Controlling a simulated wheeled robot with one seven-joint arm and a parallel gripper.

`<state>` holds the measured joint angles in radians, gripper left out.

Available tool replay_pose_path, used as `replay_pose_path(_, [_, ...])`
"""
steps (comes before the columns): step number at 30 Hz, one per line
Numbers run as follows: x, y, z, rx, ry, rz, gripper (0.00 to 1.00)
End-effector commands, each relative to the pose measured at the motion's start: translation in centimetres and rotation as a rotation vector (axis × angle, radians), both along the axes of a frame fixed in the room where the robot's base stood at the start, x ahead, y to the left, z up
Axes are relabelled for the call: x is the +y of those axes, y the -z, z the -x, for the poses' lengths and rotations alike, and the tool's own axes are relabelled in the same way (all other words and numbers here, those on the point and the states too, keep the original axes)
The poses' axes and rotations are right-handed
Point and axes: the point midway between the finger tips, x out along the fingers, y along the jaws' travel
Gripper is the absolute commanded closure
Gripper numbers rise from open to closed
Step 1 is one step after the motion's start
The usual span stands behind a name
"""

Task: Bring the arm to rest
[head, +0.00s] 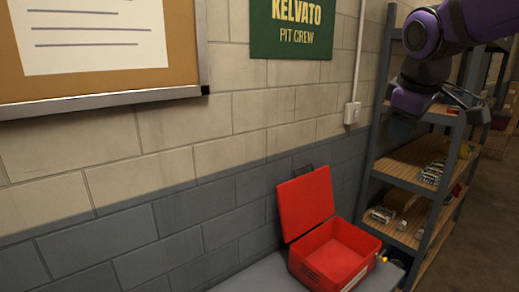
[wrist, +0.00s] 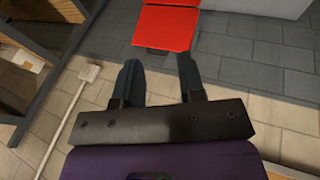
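My purple arm reaches in at the upper right of the head view, in front of the shelf rack. My gripper (head: 462,100) hangs in the air there, above and to the right of the red box. In the wrist view my gripper (wrist: 158,78) has its two dark fingers spread apart with nothing between them. The gripper touches nothing that I can see.
An open red box (head: 340,258) with its lid up stands on a grey bench top (head: 255,280) against the brick wall. A metal shelf rack (head: 376,105) with small items stands at the right. A wall socket (head: 352,113) and a corkboard (head: 200,50) are on the wall.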

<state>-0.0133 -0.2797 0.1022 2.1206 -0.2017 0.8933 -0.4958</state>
Motion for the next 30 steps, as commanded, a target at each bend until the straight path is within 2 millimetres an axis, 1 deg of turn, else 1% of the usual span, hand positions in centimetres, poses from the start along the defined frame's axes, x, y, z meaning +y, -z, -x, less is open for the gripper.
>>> replay_pose_path(1, [-0.4,0.0,1.9,-0.012,0.048,-0.03,0.63])
replay_pose_path(3, [-0.7,0.4,4.4,-0.024,0.121,-0.077,0.63])
replay_pose_path(5, [-1.1,0.8,6.4,-0.033,0.184,-0.119,0.63])
replay_pose_path(9, [-1.7,2.2,11.0,-0.054,0.327,-0.221,0.63])
replay_pose_path(12, [-1.9,3.4,14.0,-0.065,0.423,-0.293,0.63])
replay_pose_path(15, [-2.1,4.6,16.4,-0.072,0.503,-0.355,0.63])
replay_pose_path(18, [-2.1,5.5,18.0,-0.074,0.562,-0.402,0.63])
replay_pose_path(21, [-2.1,6.1,18.9,-0.076,0.595,-0.429,0.63])
replay_pose_path(24, [-2.1,6.4,19.3,-0.075,0.61,-0.44,0.63])
replay_pose_path(30, [-2.1,6.4,19.3,-0.075,0.611,-0.44,0.63])
